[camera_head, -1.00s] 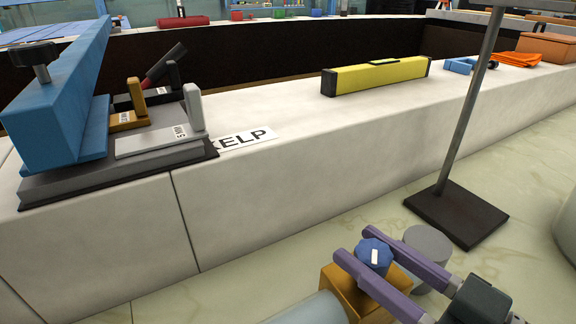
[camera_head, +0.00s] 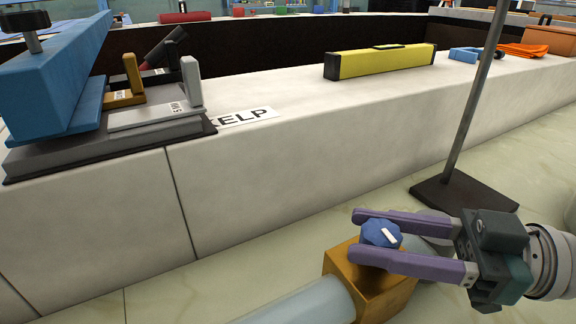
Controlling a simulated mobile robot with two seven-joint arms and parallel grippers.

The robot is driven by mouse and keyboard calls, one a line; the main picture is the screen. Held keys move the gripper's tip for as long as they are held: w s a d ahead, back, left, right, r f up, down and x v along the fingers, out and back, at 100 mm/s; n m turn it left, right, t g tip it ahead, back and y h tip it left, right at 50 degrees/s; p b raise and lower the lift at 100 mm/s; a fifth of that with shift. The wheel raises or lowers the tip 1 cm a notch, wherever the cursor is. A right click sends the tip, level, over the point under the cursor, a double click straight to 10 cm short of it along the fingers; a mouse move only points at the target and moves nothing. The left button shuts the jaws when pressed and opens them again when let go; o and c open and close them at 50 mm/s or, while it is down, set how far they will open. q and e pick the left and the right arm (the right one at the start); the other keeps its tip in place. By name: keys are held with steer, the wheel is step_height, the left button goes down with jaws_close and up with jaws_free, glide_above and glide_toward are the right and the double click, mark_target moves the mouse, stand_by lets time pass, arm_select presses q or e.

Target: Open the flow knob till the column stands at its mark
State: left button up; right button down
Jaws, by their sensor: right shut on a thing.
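The blue flow knob (camera_head: 377,233) with a white pointer stripe sits on top of a brass-coloured block (camera_head: 385,291) at the bottom of the head view. My right gripper (camera_head: 361,236) comes in from the right with its purple fingers on either side of the knob. It is shut on the knob. The stripe slants from upper left to lower right. A pale pipe (camera_head: 300,305) runs from the block to the lower left. I cannot make out the column or its mark. My left gripper is not in view.
A grey pole on a dark base (camera_head: 463,191) stands just behind my right gripper. A white ledge (camera_head: 280,140) crosses behind, with a yellow level (camera_head: 380,63), a KELP label (camera_head: 245,117) and a blue clamp-like device (camera_head: 55,85) on it.

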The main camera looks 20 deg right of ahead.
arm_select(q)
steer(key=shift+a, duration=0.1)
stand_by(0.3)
arm_select(e)
steer(key=shift+c, duration=1.9)
jaws_free()
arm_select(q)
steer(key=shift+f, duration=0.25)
arm_select(e)
steer(key=v, duration=1)
steer(key=shift+w, duration=0.1)
